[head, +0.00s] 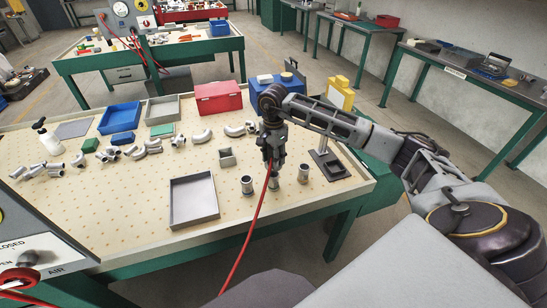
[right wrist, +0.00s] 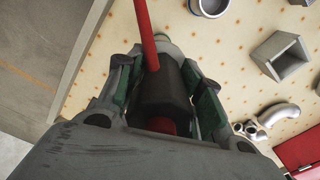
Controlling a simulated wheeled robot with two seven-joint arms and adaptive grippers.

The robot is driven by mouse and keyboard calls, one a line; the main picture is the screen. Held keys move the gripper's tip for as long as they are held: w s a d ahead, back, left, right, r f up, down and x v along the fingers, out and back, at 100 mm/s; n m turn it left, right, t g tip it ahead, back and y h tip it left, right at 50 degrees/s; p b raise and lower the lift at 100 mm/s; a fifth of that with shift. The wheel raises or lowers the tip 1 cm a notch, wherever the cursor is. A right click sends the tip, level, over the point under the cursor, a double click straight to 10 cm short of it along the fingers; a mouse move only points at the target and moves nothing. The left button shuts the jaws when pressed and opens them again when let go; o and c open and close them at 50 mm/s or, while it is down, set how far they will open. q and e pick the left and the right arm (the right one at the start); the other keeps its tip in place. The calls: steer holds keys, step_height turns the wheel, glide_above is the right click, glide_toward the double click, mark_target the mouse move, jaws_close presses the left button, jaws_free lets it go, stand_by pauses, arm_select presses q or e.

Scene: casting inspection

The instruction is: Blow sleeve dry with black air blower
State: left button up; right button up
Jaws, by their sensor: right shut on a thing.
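My right gripper (head: 272,158) is shut on the black air blower (right wrist: 160,95), whose dark body sits between the two fingers in the right wrist view. In the head view the fingers mostly hide the blower. A red hose (head: 256,215) runs from it down to the lower left. Three grey metal sleeves stand upright near the table's front right: a left one (head: 247,187), a middle one (head: 275,179) and a right one (head: 303,174). The gripper is over the middle sleeve; I cannot tell whether the blower touches it. My left gripper is out of view.
A grey tray (head: 194,202) lies left of the sleeves, with a small grey box (head: 227,159) behind. A stand (head: 326,160) is at the right edge. Pipe castings (head: 201,137), bins and a red box (head: 218,98) line the back. An air valve panel (head: 40,255) is lower left.

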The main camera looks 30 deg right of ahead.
steer(key=shift+f, duration=0.1)
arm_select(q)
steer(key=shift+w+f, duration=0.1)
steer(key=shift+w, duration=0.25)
arm_select(e)
steer(key=shift+f, duration=0.1)
steer(key=shift+f, duration=0.1)
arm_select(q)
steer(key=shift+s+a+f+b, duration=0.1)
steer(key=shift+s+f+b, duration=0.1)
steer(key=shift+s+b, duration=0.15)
arm_select(e)
steer(key=shift+f, duration=0.1)
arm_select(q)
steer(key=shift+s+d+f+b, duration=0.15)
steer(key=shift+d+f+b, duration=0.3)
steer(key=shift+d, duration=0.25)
arm_select(e)
steer(key=shift+f, duration=0.6)
